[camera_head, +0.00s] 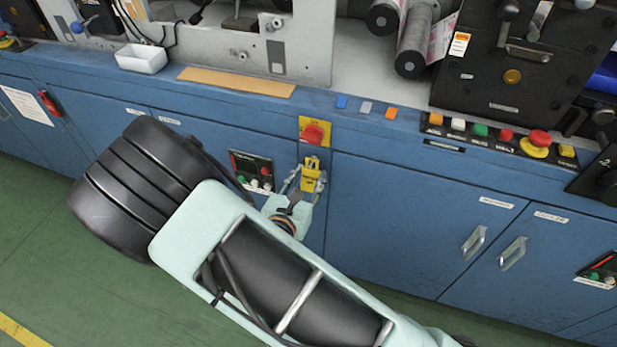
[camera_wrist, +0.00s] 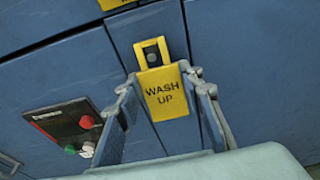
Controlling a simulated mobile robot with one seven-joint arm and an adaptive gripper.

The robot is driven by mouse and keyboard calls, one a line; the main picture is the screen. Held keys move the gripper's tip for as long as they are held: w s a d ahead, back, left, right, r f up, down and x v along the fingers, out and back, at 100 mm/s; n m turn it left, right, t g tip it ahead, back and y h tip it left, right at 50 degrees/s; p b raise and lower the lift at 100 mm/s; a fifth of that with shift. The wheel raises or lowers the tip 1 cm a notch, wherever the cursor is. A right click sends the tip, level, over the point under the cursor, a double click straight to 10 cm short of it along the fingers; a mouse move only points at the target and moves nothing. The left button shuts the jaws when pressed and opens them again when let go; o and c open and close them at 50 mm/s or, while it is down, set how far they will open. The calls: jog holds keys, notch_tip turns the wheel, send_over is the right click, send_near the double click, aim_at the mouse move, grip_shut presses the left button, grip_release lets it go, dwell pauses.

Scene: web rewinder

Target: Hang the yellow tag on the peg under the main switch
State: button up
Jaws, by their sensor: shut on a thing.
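The yellow tag (camera_head: 310,180) is upright, and in the wrist view (camera_wrist: 166,94) it reads "WASH UP". My gripper (camera_head: 306,184) is shut on the tag, with one finger at each side edge. The tag's top has a framed opening (camera_wrist: 151,50). A small dark peg (camera_wrist: 153,59) shows within that opening; I cannot tell whether it passes through or stands behind. The red main switch (camera_head: 313,134) on its yellow plate is directly above the tag on the blue cabinet front.
A small black panel (camera_head: 252,171) with red, white and green buttons is just left of the tag, also in the wrist view (camera_wrist: 70,129). Cabinet doors with handles (camera_head: 473,242) are to the right. The machine ledge (camera_head: 235,82) runs above, with a white tray (camera_head: 141,59).

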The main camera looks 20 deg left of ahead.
dwell(0.4)
jog(key=o, duration=1)
